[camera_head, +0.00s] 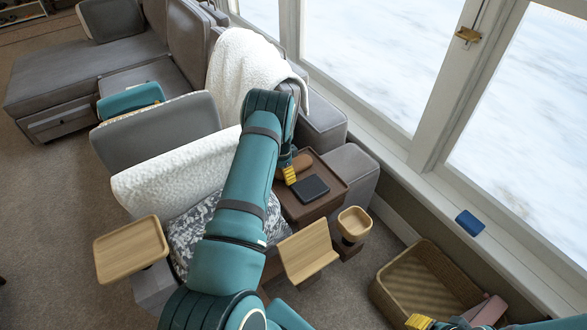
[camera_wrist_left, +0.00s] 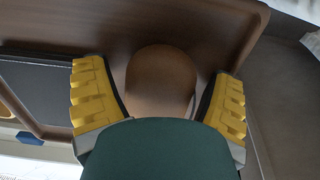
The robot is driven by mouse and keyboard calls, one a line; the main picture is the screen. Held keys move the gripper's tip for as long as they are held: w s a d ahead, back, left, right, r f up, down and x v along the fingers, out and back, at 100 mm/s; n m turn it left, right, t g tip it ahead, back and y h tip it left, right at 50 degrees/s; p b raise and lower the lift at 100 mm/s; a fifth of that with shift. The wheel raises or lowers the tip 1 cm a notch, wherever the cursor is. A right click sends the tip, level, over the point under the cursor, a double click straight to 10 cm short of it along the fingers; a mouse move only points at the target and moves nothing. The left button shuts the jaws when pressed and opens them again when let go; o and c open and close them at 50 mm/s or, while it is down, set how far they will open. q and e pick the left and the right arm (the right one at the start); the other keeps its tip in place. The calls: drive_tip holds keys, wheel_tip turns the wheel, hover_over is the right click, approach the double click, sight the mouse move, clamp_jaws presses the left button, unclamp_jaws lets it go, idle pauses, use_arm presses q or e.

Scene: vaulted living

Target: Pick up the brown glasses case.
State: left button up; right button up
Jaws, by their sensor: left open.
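The brown glasses case (camera_head: 303,162) lies on the dark brown tray-like side table (camera_head: 325,204) beside the sofa. My left gripper (camera_head: 291,172) reaches down at the case, partly covering it in the head view. In the left wrist view the case (camera_wrist_left: 160,78) shows between the two yellow-padded fingers, with a visible gap on each side. The left gripper is open, and its green body hides the near end of the case. My right gripper (camera_head: 420,321) shows only partly at the bottom edge.
A black flat object (camera_head: 310,188) lies beside the case on the table; it also shows in the left wrist view (camera_wrist_left: 35,92). The table has a raised rim. A wooden cup-like holder (camera_head: 354,223), a wicker basket (camera_head: 425,278) and a blue object (camera_head: 469,222) on the sill are nearby.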

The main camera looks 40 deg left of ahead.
use_arm(q)
drive_tip(key=c, duration=1)
drive_tip(key=shift+r, duration=0.1)
